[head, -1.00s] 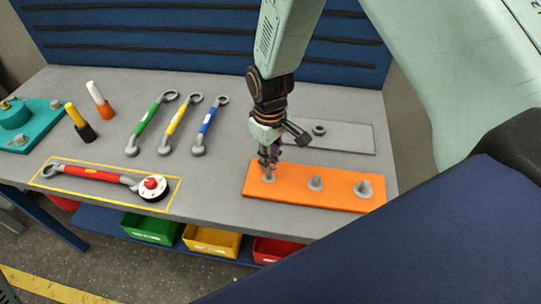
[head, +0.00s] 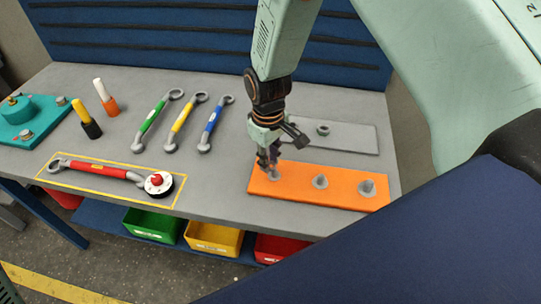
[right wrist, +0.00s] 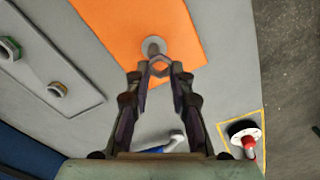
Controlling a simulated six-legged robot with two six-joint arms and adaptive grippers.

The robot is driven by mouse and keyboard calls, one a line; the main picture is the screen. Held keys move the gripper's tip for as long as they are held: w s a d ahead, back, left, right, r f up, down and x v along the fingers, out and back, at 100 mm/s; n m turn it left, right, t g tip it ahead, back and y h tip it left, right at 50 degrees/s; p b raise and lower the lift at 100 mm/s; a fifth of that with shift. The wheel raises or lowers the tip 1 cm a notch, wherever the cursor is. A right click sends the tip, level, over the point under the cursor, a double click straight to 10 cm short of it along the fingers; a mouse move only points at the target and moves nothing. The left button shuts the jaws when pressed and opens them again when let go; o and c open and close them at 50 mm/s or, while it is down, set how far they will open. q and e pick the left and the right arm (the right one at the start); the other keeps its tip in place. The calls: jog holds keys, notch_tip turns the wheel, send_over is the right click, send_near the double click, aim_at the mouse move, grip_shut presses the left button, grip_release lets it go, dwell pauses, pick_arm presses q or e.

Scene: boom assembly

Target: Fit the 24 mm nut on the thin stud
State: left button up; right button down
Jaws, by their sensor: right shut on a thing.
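The orange plate (head: 345,198) carries three studs in a row. The left one, which looks the thinnest, is the stud (head: 274,175) closest to my right gripper (head: 268,163); it also shows in the right wrist view (right wrist: 152,45). My right gripper is shut on a small hexagonal nut (right wrist: 160,69), held between the fingertips (right wrist: 160,75) beside the stud in that view. I cannot tell the height gap between nut and stud. In the head view the fingers hide the nut. My left gripper is not in view.
A grey plate (head: 355,139) behind the orange one holds a nut (head: 323,130); the wrist view shows two hex pieces on it. A red-handled torque wrench (head: 95,171) lies in a yellow outline. Green, yellow and blue spanners (head: 212,125) lie left of the gripper, with clear table between.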

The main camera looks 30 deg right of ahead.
jog(key=shift+w+d+f, duration=0.1)
jog(key=shift+d+f, duration=0.05)
jog(key=shift+d, duration=0.1)
jog(key=shift+a, duration=0.45)
jog(key=shift+d, duration=0.65)
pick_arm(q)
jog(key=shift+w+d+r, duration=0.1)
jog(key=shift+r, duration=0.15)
pick_arm(e)
jog(key=shift+d, duration=0.1)
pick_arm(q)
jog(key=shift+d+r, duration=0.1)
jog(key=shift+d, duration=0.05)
pick_arm(e)
jog(key=shift+d, duration=0.25)
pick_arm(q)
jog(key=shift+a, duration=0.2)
pick_arm(e)
jog(key=shift+a, duration=0.25)
pick_arm(q)
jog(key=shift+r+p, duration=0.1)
jog(key=shift+p, duration=0.25)
